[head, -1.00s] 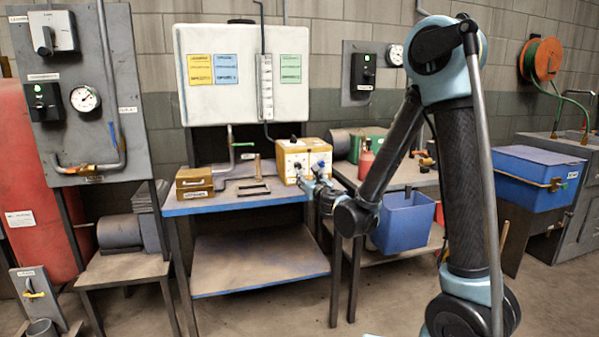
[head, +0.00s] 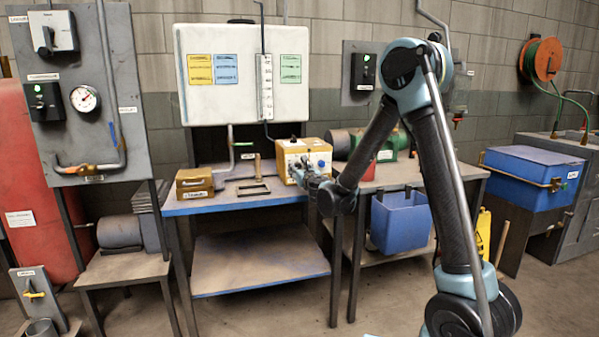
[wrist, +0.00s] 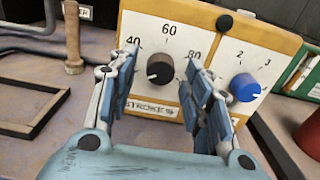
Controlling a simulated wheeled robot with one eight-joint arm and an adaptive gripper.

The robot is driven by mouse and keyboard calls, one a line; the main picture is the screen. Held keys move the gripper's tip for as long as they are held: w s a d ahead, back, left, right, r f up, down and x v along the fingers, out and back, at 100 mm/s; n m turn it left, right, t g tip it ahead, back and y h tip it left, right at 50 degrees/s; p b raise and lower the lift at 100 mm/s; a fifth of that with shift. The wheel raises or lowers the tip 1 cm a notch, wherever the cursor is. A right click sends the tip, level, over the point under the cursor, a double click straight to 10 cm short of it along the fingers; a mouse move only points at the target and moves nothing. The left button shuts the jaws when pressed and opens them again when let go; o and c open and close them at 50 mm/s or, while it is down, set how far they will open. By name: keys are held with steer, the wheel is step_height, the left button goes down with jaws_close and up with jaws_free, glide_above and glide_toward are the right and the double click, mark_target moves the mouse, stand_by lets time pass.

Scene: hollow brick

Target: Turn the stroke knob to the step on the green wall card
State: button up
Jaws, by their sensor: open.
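The tan dosing box (head: 291,152) stands at the right end of the bench; its front fills the wrist view (wrist: 200,30). A black knob (wrist: 160,68) sits under marks 40, 60 and 80, with a white mark at its lower left. The label below it (wrist: 152,108) appears to read STROKE but is partly hidden. A blue knob (wrist: 244,87) with marks 2 and 3 is to its right. My gripper (wrist: 160,84) is open, its fingers on either side of the black knob; I cannot tell if they touch it. The green card (head: 290,68) is on the white tank; its text is unreadable.
Yellow (head: 199,69) and blue (head: 224,69) cards hang beside the green one. A brown box (head: 194,184) and a dark frame (head: 253,189) lie on the bench left of the dosing box. A blue bin (head: 400,222) stands on the right table's lower shelf.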

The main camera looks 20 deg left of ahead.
steer(key=shift+c, duration=0.2)
steer(key=c, duration=1)
steer(key=shift+a, duration=0.15)
steer(key=shift+m, duration=0.3)
